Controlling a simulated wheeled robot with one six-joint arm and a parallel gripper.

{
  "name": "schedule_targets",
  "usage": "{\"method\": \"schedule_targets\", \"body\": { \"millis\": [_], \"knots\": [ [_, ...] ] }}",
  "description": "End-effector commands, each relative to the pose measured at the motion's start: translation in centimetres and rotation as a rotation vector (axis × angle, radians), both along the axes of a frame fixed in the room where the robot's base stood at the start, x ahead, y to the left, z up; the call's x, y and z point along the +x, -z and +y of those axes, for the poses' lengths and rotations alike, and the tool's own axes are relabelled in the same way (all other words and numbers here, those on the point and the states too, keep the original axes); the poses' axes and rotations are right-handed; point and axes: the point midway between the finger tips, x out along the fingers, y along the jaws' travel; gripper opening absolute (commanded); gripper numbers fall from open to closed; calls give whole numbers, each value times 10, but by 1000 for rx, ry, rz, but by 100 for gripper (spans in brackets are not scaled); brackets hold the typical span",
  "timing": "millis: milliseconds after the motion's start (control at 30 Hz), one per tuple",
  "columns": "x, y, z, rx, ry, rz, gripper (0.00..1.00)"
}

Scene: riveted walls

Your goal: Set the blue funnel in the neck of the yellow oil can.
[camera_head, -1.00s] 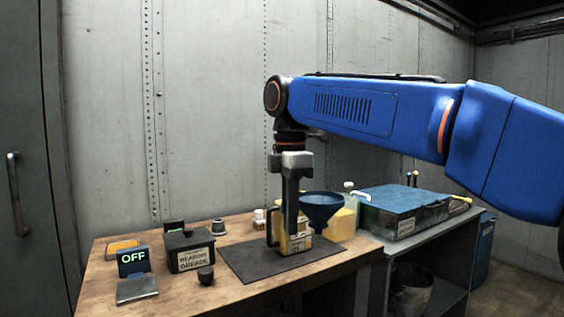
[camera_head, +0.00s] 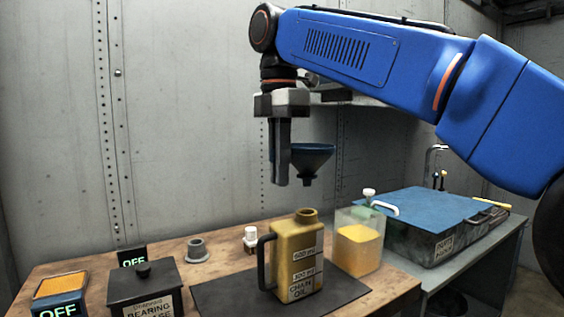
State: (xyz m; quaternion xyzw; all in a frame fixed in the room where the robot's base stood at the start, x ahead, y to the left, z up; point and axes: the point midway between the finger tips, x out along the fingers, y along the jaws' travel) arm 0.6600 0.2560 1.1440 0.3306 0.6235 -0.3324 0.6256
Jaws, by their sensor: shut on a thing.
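The blue funnel (camera_head: 314,158) is in the air with its cone upright and its spout pointing down. My gripper (camera_head: 281,178) is shut on the funnel at its left side. The yellow oil can (camera_head: 297,264) stands upright on a dark mat (camera_head: 225,294), its black handle on the left and its open neck (camera_head: 307,215) on top. The funnel's spout is above the neck in the picture, with a clear gap between them. My gripper fingers hide the funnel's left edge.
A clear container with yellow contents (camera_head: 358,240) stands just right of the can. A white-capped bottle (camera_head: 251,238), a grey cup-like piece (camera_head: 197,249) and a black grease box (camera_head: 146,291) stand to the left. A blue-lidded case (camera_head: 445,216) is at the right.

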Motion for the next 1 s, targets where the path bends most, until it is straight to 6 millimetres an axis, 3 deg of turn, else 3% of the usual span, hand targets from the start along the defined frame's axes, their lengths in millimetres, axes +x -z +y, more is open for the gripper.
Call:
{"method": "schedule_targets", "body": {
  "millis": [567, 1000],
  "knots": [
    [0, 2, -1, -6, 1, -5, 0],
    [0, 25, -1, -7, 1, -5, 0]
  ]
}}
